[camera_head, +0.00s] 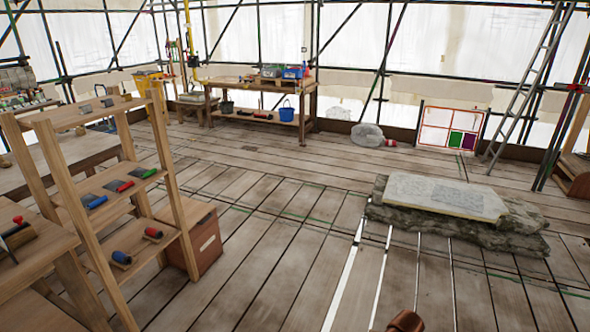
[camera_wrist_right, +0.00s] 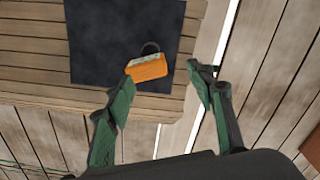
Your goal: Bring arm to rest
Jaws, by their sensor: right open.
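My right gripper (camera_wrist_right: 161,78) shows in the right wrist view with its two green fingers spread apart, open and holding nothing. An orange block-like object (camera_wrist_right: 148,71) with a pale top and a dark loop shows just past the fingertips. It sits on a dark square mat (camera_wrist_right: 100,45) on a wooden plank surface (camera_wrist_right: 35,55). The fingers are apart from each other; how far the object is below them I cannot tell. Neither gripper shows in the head view.
A wooden shelf rack (camera_head: 85,215) with red, blue and grey items stands at the left. A stone slab (camera_head: 440,195) lies on rough blocks at the right. A workbench (camera_head: 255,85) and a ladder (camera_head: 525,90) stand at the back. The middle floor is clear.

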